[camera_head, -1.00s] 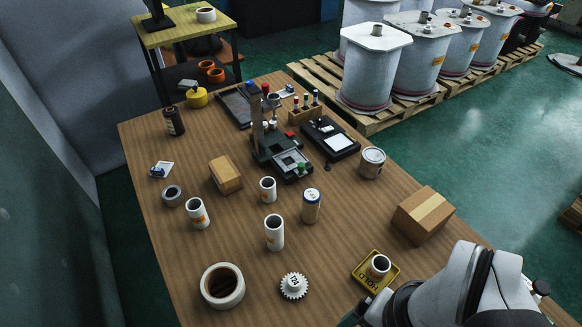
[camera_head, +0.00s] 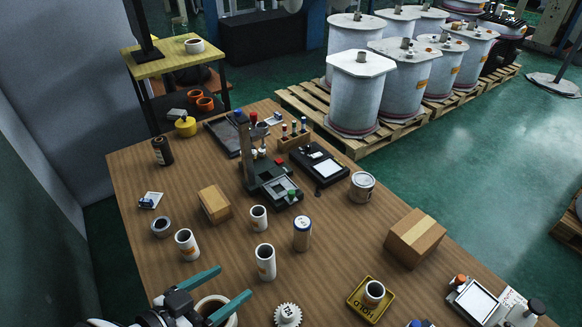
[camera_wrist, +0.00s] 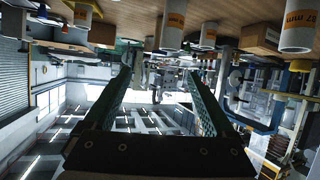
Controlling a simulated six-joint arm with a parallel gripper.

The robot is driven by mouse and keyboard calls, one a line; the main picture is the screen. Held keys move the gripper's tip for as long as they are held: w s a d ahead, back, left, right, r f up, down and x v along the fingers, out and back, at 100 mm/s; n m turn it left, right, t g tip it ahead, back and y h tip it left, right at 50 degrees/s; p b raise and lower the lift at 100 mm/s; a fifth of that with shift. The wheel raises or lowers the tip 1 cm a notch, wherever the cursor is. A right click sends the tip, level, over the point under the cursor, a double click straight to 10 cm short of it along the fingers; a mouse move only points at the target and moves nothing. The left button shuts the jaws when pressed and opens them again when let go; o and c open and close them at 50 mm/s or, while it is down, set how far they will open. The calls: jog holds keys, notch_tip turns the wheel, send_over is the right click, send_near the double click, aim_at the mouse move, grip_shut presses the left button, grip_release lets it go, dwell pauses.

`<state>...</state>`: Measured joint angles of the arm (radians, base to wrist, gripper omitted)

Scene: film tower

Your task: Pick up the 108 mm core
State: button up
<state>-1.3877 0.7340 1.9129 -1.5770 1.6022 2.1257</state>
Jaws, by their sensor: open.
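Several white cores with dark bores stand upright on the bench: a short one (camera_head: 259,220), a taller one (camera_head: 265,263), and one at left (camera_head: 187,245). Another core (camera_head: 374,292) stands in the yellow HOLD tray (camera_head: 357,305). A wide, low ring-like core (camera_head: 231,321) is at the bottom, partly hidden by my gripper (camera_head: 235,282). I cannot tell which is the 108 mm core.
A white gear (camera_head: 288,314), a blue-banded cylinder (camera_head: 303,234), a tin (camera_head: 362,187) and cardboard boxes (camera_head: 215,204) and (camera_head: 414,238) stand on the bench (camera_head: 330,262). A splicer-like device (camera_head: 272,180) is farther back. Bare wood lies between the cores and the right box.

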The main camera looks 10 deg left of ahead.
aim_at(270, 249)
jog(key=shift+t+y, duration=0.3)
jog(key=shift+y, duration=0.1)
jog(key=x, duration=1)
jog(key=a+x, duration=0.1)
jog(key=x, duration=0.3)
jog(key=shift+w+d+f, duration=0.15)
jog(key=shift+w+f, duration=0.2)
jog(key=shift+f, duration=0.25)
grip_shut()
jog(key=shift+r, duration=0.15)
